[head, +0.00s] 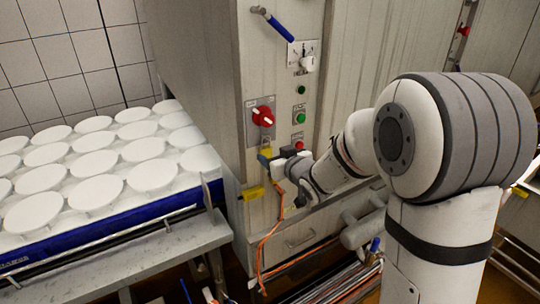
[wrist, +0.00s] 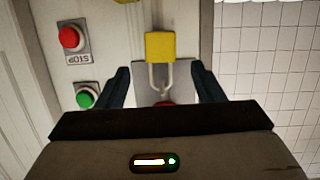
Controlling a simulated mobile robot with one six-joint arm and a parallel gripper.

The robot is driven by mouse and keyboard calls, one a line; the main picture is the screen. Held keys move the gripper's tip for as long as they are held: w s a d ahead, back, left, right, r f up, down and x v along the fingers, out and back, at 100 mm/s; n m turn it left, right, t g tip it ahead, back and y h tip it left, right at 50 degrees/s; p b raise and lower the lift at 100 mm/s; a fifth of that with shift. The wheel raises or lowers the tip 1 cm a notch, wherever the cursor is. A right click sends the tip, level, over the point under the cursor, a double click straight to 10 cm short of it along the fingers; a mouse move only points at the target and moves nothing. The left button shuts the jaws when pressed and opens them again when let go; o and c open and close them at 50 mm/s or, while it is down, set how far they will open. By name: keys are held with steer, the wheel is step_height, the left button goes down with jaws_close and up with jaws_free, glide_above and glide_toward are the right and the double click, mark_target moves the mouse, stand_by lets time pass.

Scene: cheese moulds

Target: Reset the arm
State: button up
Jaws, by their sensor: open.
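My gripper (head: 275,156) is in front of the control panel of a tall grey cabinet, its fingers pointing at it. In the wrist view, my gripper (wrist: 160,71) has its two dark fingers wide apart. A yellow padlock (wrist: 160,46) shows just beyond the fingertips, its shackle seen between them; I see no finger touching it. In the head view the yellow padlock (head: 267,148) is partly visible below a red rotary switch (head: 263,117). In the wrist view, only a sliver of red shows above the gripper body.
Red (wrist: 69,38) and green (wrist: 86,96) buttons sit beside the left finger in the wrist view. White round moulds (head: 146,176) fill a table at left. Orange cables (head: 266,240) hang below my gripper. A blue-handled lever (head: 281,29) juts out above the panel.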

steer(key=s+d+r+m+g+h, duration=0.3)
steer(key=s+d+h, duration=0.4)
steer(key=s+d, duration=0.55)
steer(key=s+d+f+m+g, duration=0.1)
steer(key=s+d+g, duration=0.1)
steer(key=s, duration=0.8)
steer(key=s+d+f+m+g, duration=0.1)
steer(key=s+g, duration=0.3)
steer(key=s, duration=0.6)
steer(key=shift+d+f+m+g, duration=0.35)
steer(key=shift+d+m, duration=0.25)
steer(key=shift+d, duration=0.3)
